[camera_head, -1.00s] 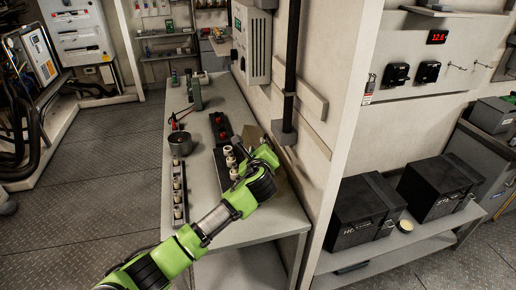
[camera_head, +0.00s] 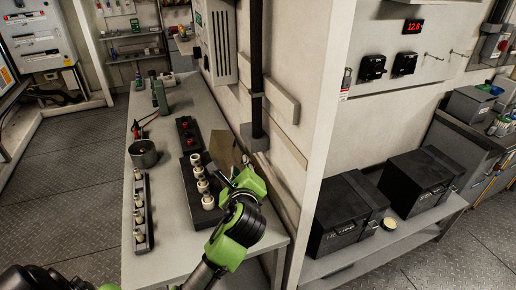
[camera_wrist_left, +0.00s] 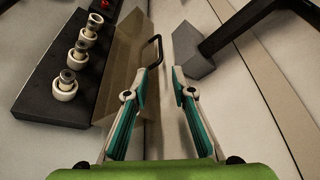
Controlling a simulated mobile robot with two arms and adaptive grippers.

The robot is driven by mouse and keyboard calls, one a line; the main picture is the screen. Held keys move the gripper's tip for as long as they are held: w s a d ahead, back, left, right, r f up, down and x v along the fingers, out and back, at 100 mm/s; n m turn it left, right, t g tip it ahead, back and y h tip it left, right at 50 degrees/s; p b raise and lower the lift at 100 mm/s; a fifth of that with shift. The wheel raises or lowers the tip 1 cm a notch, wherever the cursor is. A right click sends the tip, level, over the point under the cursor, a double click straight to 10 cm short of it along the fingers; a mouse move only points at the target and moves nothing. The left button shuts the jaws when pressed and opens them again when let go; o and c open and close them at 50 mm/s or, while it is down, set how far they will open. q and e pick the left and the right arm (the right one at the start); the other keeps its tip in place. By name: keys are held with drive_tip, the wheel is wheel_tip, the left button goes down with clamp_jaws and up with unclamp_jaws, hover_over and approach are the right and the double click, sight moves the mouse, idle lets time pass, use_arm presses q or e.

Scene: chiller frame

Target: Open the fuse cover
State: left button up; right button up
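The fuse cover (camera_wrist_left: 122,68) is a brownish see-through panel with a thin dark handle (camera_wrist_left: 156,47). In the left wrist view it stands along the right side of the black fuse block (camera_wrist_left: 40,95), swung clear of it. The block's white fuses (camera_wrist_left: 77,55) are uncovered. In the head view the cover (camera_head: 224,148) shows beyond my left gripper (camera_head: 237,172). My left gripper (camera_wrist_left: 160,76) is open, its fingers on either side of the handle's line, the left fingertip close to the handle. I cannot tell whether they touch. My right gripper is not in view.
A strip of white fuses (camera_head: 140,215) and a dark pot (camera_head: 143,153) are on the bench's left part. A black post (camera_head: 256,80) with a grey foot (camera_wrist_left: 191,53) stands close right of the gripper. The wall bounds the bench on the right.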

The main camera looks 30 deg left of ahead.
sight(241, 160)
use_arm(q)
drive_tip(key=shift+w+a, duration=0.25)
drive_tip(key=shift+w, duration=0.1)
drive_tip(key=p+x, duration=0.1)
drive_tip(key=x, duration=1.1)
drive_tip(key=shift+w+a+f+p, duration=0.15)
drive_tip(key=shift+p, duration=0.2)
clamp_jaws()
